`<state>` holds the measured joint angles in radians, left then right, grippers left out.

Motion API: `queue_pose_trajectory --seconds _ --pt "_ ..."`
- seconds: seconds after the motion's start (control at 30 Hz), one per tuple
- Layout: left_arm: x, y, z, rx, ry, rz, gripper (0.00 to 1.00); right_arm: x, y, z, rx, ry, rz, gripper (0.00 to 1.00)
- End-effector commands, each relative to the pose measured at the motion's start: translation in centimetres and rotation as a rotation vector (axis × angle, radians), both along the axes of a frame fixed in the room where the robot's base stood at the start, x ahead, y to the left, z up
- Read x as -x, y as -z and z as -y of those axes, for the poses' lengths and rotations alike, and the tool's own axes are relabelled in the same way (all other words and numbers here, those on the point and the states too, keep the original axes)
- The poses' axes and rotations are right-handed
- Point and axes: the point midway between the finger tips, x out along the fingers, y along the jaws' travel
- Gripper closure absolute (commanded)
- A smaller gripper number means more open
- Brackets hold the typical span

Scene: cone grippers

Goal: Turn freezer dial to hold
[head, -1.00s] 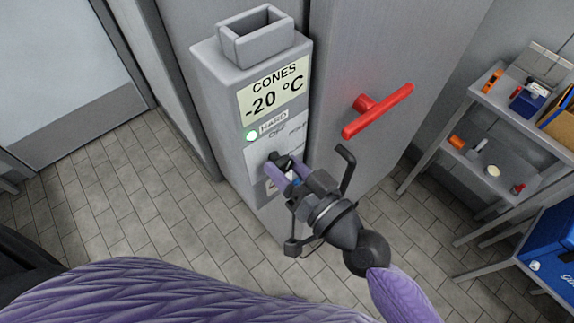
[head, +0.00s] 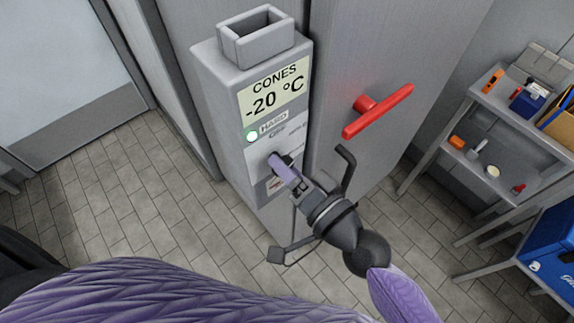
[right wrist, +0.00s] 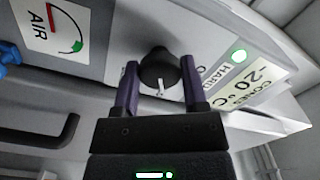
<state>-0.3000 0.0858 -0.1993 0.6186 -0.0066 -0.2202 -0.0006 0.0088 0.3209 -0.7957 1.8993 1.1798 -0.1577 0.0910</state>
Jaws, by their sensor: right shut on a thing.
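The freezer dial (right wrist: 157,72) is a dark round knob with a white pointer mark, on the light front panel of the grey control box (head: 215,85). In the right wrist view its mark points down, toward my gripper's palm. My right gripper (right wrist: 160,82) has purple fingers on both sides of the dial and is shut on it. In the head view my right gripper (head: 283,163) largely hides the dial and part of the printed labels. A label reading HARD (head: 273,122) sits beside a lit green lamp (head: 251,136). My left gripper is not in view.
The display (head: 273,95) reads CONES -20 °C. A red handle (head: 378,110) sticks out from the freezer door right of the box. An AIR gauge (right wrist: 57,28) is near the dial. A shelf rack (head: 480,100) with small items stands at right. Tiled floor is clear at left.

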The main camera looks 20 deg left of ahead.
Motion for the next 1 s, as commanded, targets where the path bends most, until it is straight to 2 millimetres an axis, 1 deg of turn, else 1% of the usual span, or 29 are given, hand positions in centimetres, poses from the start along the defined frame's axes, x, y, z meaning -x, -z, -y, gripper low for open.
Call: queue_pose_trajectory --seconds 0.4,0.43,0.47,0.5,0.57,0.87,0.97,1.0 --pt "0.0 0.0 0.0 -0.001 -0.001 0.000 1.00 0.0 0.0 0.0 -0.003 0.002 -0.003 1.00" --pt "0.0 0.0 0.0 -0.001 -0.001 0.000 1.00 0.0 0.0 0.0 -0.003 0.002 -0.003 0.38" --pt "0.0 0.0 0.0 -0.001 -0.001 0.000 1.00 0.0 0.0 0.0 -0.003 0.002 -0.003 0.32" --pt "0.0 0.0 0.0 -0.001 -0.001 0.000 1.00 0.0 0.0 0.0 -0.003 0.001 -0.003 0.24" --pt "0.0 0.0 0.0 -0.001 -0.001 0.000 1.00 0.0 0.0 0.0 -0.003 0.001 -0.003 0.11" --pt "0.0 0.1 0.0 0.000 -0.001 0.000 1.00 0.1 0.0 0.2 -0.003 0.001 -0.003 0.10" --pt "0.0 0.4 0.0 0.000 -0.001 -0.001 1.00 0.9 0.3 1.3 0.000 0.002 -0.004 0.10" --pt "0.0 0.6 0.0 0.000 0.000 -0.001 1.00 1.4 0.3 2.1 0.002 0.000 -0.004 0.10"
